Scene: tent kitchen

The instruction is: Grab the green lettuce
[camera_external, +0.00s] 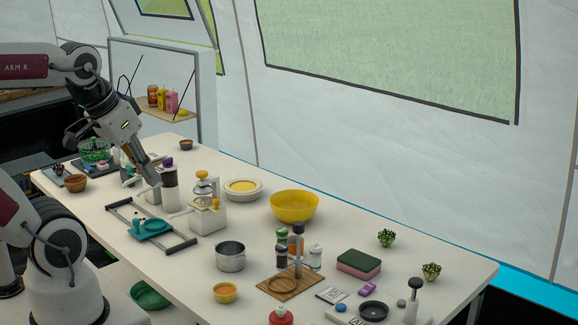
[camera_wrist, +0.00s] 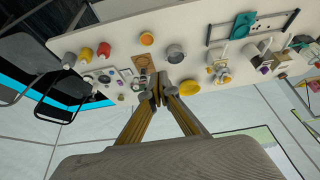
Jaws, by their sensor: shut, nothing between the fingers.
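Two small green leafy bunches that look like lettuce stand on the right part of the white table in the external view. One lettuce (camera_external: 386,238) is near the back edge, and the other lettuce (camera_external: 431,271) is nearer the right end. My gripper (camera_external: 153,178) is far to their left, above the left part of the table and pointing down. In the wrist view, my gripper (camera_wrist: 158,93) has its fingertips together with nothing between them. I cannot make out the lettuce clearly in the wrist view.
A green and pink sponge (camera_external: 359,263) lies left of the lettuce. A yellow bowl (camera_external: 294,206), a metal pot (camera_external: 230,256) and shakers (camera_external: 281,249) stand mid-table.

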